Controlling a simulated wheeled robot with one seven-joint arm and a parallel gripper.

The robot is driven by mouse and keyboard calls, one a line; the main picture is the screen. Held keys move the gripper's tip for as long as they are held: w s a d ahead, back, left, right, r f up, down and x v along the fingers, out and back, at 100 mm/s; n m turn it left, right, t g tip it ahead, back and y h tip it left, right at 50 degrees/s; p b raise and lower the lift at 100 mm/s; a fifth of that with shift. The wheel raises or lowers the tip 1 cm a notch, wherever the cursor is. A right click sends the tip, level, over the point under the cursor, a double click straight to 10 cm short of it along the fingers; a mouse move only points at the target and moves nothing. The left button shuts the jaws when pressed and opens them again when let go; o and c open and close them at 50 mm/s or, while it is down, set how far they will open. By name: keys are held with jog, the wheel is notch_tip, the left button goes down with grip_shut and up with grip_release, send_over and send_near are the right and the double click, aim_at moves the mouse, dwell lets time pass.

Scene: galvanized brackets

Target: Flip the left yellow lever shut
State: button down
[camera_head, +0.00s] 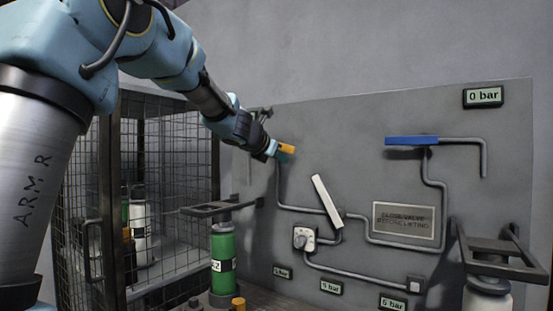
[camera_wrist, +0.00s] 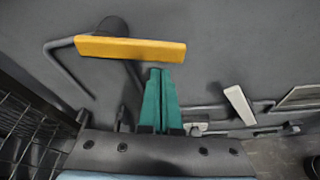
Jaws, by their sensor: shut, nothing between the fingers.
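The left yellow lever (camera_wrist: 130,48) shows in the wrist view as a long bar lying across the picture at upper left, on a grey pipe. In the head view only part of the yellow lever (camera_head: 287,148) shows, at the end of my arm. My gripper (camera_wrist: 159,72) has teal fingers, closed together and empty. Its tips are just below the lever's right half in the wrist view; I cannot tell whether they touch it. In the head view my gripper (camera_head: 284,156) hides the pipe joint behind it.
A white lever (camera_head: 326,200) stands tilted at the panel's middle, and a blue lever (camera_head: 411,141) lies level at upper right. A mesh cage (camera_head: 85,200) is at left. A green cylinder (camera_head: 222,250) stands under a dark bracket. A gauge (camera_head: 483,96) reads 0 bar.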

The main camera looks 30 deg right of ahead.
aim_at(287, 150)
jog(key=shift+s+d+r, duration=0.1)
jog(key=shift+r, duration=0.3)
jog(key=shift+r+p, duration=0.1)
jog(key=shift+p, duration=0.25)
jog(key=shift+s+r+n+p, duration=0.1)
jog(key=shift+r+n+p, duration=0.5)
jog(key=shift+p, duration=0.5)
jog(key=shift+s+d+r+n+g+p, duration=0.1)
jog(key=shift+r+n+g+p, duration=0.25)
jog(key=shift+g+p, duration=0.3)
jog(key=shift+s+f+n+h, duration=0.1)
jog(key=shift+f+n+h, duration=0.05)
jog(key=shift+n+h, duration=0.15)
